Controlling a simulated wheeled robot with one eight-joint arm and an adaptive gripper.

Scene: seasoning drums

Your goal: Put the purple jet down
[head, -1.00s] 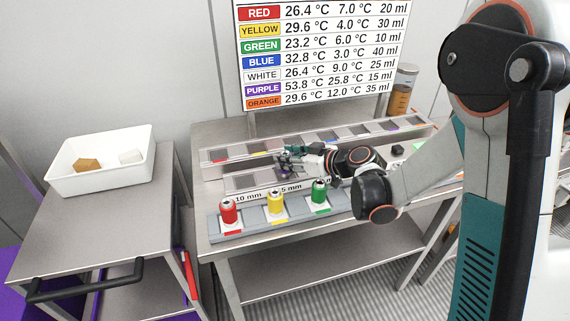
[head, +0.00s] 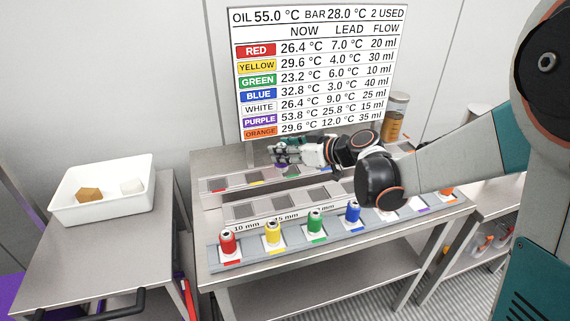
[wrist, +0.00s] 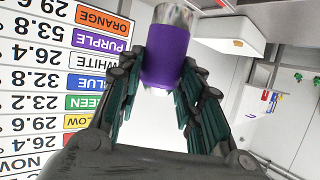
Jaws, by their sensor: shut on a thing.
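The purple jet (wrist: 167,57), a purple cylinder with a metal end, is between the fingers of my gripper (wrist: 161,72) in the wrist view. The fingers are shut on its sides. In the head view my gripper (head: 285,154) is raised above the back rail (head: 232,184); I cannot make out the jet clearly there. The front rail (head: 300,246) carries a red jet (head: 228,240), a yellow jet (head: 273,233), a green jet (head: 315,221) and a blue jet (head: 353,212). A purple label (head: 423,209) marks a place at its right, partly behind my arm.
The middle rail (head: 240,214) has grey square pads and millimetre labels. A readings board (head: 320,75) stands behind the table. A jar of orange contents (head: 395,118) is at the back right. A white tray (head: 102,205) with two blocks sits on the left cart.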

